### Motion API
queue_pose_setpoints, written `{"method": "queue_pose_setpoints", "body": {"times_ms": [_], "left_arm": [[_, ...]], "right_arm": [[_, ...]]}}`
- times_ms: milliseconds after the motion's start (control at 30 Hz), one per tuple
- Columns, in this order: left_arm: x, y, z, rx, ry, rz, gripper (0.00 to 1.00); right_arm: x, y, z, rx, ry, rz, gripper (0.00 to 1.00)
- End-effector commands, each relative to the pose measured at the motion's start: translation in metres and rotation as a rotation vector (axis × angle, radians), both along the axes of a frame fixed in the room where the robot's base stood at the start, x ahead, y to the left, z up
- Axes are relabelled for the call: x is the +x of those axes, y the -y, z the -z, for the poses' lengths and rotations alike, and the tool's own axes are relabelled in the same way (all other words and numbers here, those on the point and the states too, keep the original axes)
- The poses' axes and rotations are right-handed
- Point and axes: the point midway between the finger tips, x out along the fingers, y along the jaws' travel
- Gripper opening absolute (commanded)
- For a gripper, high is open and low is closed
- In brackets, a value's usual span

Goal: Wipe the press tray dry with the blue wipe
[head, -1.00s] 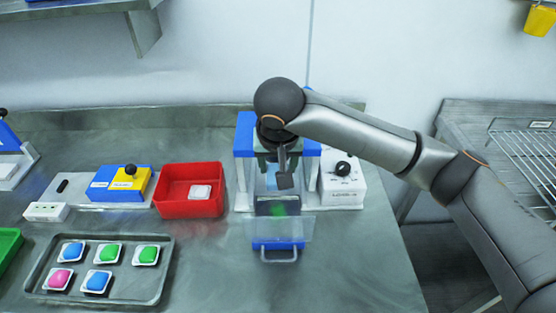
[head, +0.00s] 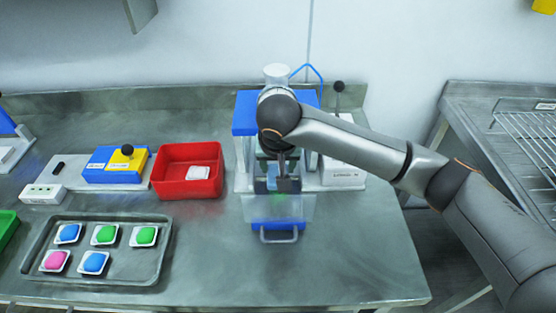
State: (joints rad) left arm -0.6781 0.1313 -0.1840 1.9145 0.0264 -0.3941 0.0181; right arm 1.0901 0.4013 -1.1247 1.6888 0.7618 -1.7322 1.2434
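The press (head: 246,124), with a blue top and grey base, stands at the middle of the bench. Its tray has a blue front with a handle (head: 279,238) and sticks out toward me under a clear panel (head: 262,207). A small green patch shows at the tray's back. My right gripper (head: 283,185) points down at the press opening, just above the tray's back part. A small light blue piece (head: 272,177), perhaps the wipe, shows beside its fingers. I cannot tell whether the fingers hold it or touch the tray. My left gripper is out of view.
A red bin (head: 184,191) with a white piece stands left of the press. A blue-and-yellow box (head: 101,167) is farther left. A metal tray (head: 122,269) with several coloured pods lies at front left. The bench right of the press tray is clear.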

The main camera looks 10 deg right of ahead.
Motion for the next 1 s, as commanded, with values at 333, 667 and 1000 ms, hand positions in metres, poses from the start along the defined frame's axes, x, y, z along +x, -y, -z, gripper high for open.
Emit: {"method": "queue_pose_setpoints", "body": {"times_ms": [333, 667, 1000], "left_arm": [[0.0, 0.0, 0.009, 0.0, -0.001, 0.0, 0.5], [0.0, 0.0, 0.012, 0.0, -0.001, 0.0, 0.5], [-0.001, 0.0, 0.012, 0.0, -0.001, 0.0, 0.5]], "right_arm": [[0.004, 0.001, 0.03, 0.001, -0.001, 0.001, 0.14], [0.006, 0.001, 0.04, 0.0, 0.0, 0.0, 0.14], [0.006, 0.001, 0.041, 0.0, 0.0, 0.0, 0.14]]}}
